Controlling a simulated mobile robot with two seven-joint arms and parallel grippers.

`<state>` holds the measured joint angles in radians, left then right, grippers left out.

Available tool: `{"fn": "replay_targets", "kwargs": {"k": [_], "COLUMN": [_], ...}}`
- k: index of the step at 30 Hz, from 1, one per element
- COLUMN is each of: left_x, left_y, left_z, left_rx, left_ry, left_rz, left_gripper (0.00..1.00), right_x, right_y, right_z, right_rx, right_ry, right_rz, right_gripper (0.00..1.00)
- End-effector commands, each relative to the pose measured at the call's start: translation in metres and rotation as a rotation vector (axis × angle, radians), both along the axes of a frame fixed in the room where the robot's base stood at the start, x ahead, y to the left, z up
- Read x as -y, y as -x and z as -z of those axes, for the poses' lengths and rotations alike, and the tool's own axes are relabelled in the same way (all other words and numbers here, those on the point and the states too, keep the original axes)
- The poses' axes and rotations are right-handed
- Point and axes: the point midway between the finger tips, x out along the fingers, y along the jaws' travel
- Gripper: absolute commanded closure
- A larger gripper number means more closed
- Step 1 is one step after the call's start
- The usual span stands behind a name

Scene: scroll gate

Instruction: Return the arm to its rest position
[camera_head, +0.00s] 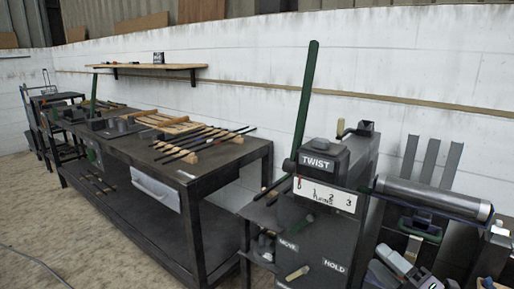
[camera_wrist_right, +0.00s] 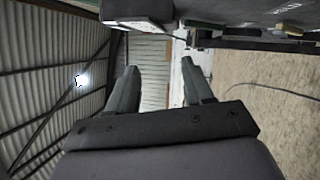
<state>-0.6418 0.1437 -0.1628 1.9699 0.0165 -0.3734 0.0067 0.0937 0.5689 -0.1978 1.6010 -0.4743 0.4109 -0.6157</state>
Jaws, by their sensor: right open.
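My right gripper (camera_wrist_right: 160,78) shows in its own wrist view. Its two dark fingers stand apart with nothing between them. Beyond the fingers are a pale ribbed wall and a white wall. In the head view I cannot clearly pick the right gripper out from the grey parts crowded at the lower right. My left gripper is not in view.
A dark machine marked TWIST (camera_head: 317,162) with a tall green lever (camera_head: 307,95) stands right of centre. A dark workbench (camera_head: 224,156) with several rods is at left, under a wooden shelf (camera_head: 150,66). The sandy floor (camera_head: 50,220) at left looks open.

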Motion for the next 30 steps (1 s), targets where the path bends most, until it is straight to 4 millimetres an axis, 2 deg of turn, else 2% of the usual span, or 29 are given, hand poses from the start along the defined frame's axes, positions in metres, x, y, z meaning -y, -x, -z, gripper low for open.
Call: {"fn": "replay_targets", "kwargs": {"k": [1,5,9,12,15,18,21,24,30], "left_x": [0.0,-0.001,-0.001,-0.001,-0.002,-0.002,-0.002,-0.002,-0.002], "left_y": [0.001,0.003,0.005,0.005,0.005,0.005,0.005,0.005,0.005], "left_z": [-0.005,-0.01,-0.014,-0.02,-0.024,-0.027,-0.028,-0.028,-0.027], "left_rx": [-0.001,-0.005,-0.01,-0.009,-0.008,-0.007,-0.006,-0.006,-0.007], "left_ry": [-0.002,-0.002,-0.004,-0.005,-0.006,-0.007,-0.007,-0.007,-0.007], "left_rz": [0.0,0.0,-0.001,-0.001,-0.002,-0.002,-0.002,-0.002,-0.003], "left_gripper": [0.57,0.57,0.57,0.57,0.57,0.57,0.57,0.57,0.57], "right_x": [-0.007,-0.019,-0.031,-0.041,-0.051,-0.06,-0.065,-0.068,-0.068], "right_y": [0.013,0.047,0.097,0.139,0.178,0.209,0.228,0.236,0.236], "right_z": [0.019,0.068,0.119,0.151,0.174,0.189,0.197,0.201,0.201], "right_rx": [-0.107,-0.374,-0.664,-0.859,-1.019,-1.135,-1.2,-1.229,-1.231], "right_ry": [-0.121,-0.421,-0.742,-0.957,-1.14,-1.272,-1.349,-1.382,-1.384], "right_rz": [0.027,0.118,0.244,0.348,0.451,0.534,0.586,0.608,0.61], "right_gripper": [0.49,0.49,0.49,0.49,0.49,0.49,0.49,0.49,0.49]}}
